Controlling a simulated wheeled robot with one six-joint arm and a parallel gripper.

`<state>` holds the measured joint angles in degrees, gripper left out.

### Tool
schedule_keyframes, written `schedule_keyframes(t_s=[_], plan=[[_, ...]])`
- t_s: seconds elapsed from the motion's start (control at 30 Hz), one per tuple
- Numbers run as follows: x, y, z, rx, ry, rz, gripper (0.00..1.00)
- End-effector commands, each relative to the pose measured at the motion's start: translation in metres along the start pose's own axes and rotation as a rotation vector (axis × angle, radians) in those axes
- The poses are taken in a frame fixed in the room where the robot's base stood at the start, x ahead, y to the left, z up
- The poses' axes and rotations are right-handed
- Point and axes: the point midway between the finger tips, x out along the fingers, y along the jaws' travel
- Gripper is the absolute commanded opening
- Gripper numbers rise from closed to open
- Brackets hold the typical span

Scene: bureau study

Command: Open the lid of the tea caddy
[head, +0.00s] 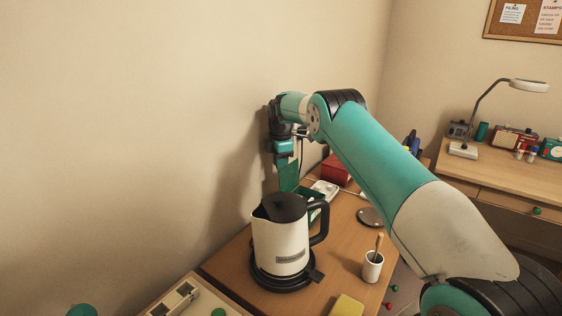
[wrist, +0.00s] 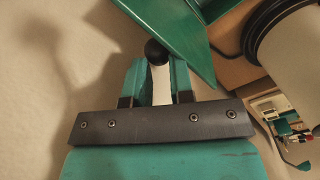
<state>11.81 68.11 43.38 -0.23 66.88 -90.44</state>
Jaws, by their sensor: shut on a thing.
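The tea caddy is a green box (head: 316,213) on the wooden desk, mostly hidden behind the kettle in the head view. Its green lid (head: 288,178) stands steeply tilted up near the wall, and it shows as a flat green panel in the wrist view (wrist: 178,32). A round black knob (wrist: 156,51) sits on the lid. In the head view my gripper (head: 284,160) hangs beside the wall at the lid. The lid's hinge line is hidden.
A cream and black kettle (head: 281,240) stands on its base just in front of the caddy. A white cup (head: 372,267), a yellow block (head: 347,306), a round disc (head: 370,217) and a red box (head: 335,169) are nearby. The wall is close at left.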

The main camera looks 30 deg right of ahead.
Motion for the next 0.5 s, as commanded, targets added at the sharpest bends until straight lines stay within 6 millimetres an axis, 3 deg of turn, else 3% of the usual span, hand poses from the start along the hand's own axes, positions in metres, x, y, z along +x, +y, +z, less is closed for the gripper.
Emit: schedule_keyframes(t_s=[0.03,0.07,0.2,0.5], plan=[[0.0298,-0.0086,0.0097,0.023,-0.004,-0.035,0.0],[0.0299,-0.0086,0.0097,0.023,-0.004,-0.035,0.24],[0.0303,-0.0084,0.0095,0.022,-0.004,-0.036,0.56],[0.0289,-0.0088,0.0072,0.018,-0.003,-0.033,0.56]])
